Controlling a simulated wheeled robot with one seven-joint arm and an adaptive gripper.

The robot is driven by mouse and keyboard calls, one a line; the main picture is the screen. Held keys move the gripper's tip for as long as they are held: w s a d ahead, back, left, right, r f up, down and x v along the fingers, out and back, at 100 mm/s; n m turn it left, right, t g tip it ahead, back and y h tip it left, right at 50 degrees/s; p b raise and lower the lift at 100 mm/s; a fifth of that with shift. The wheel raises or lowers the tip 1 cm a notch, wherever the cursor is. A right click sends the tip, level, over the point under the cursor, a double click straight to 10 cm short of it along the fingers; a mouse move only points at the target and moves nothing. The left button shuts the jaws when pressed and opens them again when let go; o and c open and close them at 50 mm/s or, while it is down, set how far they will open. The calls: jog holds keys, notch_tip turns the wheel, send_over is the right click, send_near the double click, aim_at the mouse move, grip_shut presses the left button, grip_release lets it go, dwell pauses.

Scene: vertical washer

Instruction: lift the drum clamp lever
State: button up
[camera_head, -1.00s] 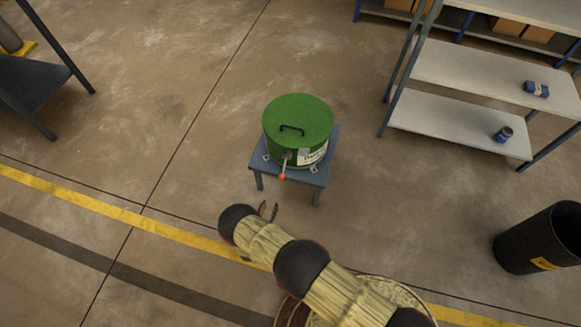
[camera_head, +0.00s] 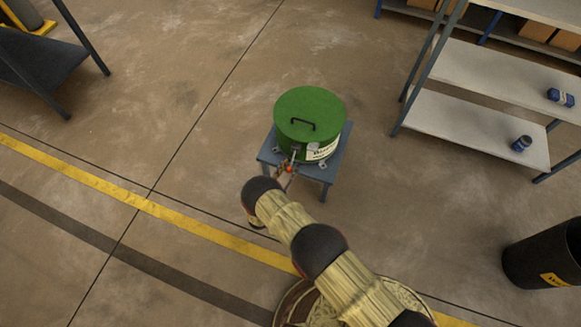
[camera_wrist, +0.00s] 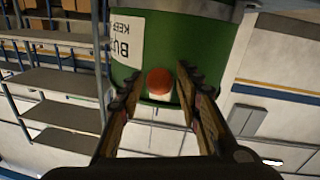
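A green drum (camera_head: 310,112) with a black handle on its lid stands on a small blue-grey stand (camera_head: 333,160). It also shows in the wrist view (camera_wrist: 205,45), with a white label. The clamp lever (camera_head: 294,155) is on the drum's near side and ends in an orange knob (camera_head: 289,169), which shows large in the wrist view (camera_wrist: 160,82). My gripper (camera_wrist: 158,92) is open, its fingers on either side of the knob with a visible gap on each side. In the head view my wrist hides much of the gripper. Most of the lever is hidden behind the knob in the wrist view.
A shelf rack (camera_head: 475,110) with small blue items stands at the right. A black bin (camera_head: 545,252) is at the lower right. A dark table (camera_head: 40,65) is at the upper left. The floor around the stand is clear.

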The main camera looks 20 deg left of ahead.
jog(key=shift+w, duration=0.4)
jog(key=shift+c, duration=0.3)
jog(key=c, duration=0.7)
jog(key=shift+d, duration=0.1)
grip_shut()
